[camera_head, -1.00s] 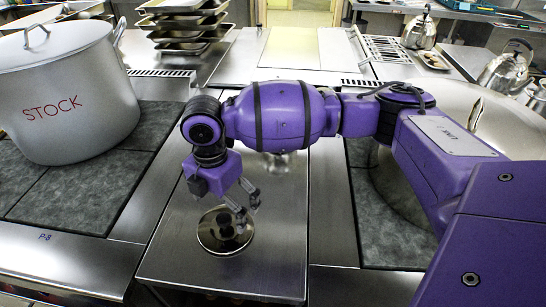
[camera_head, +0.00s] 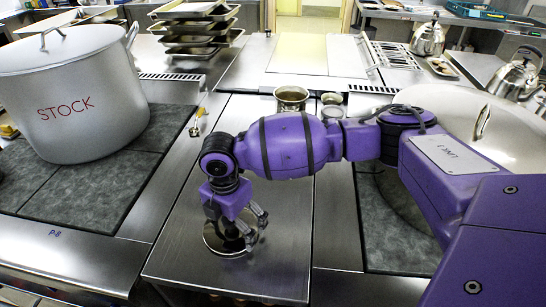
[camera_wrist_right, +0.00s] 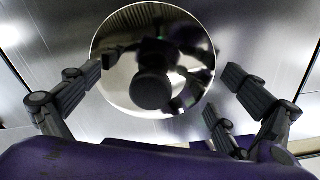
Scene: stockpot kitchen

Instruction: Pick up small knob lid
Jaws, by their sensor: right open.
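The small knob lid (camera_head: 212,240) is a shiny round metal disc with a dark knob. It lies on the steel counter (camera_head: 180,262) near its front edge, partly hidden behind my right gripper in the head view. In the right wrist view the lid (camera_wrist_right: 118,62) is seen from above, with its dark round knob (camera_wrist_right: 152,89) in the middle and my gripper mirrored in it. My right gripper (camera_head: 252,238) points down over the lid. In the right wrist view its fingers (camera_wrist_right: 165,85) are spread apart on both sides of the knob, with nothing between them in grip. My left gripper is not in view.
A large stock pot (camera_head: 75,105) stands on the left hob. Another big pot lid (camera_head: 505,130) is at the right behind my arm. Small metal pots (camera_head: 291,98) stand further back on the counter, and stacked trays (camera_head: 195,40) behind. The counter around the lid is clear.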

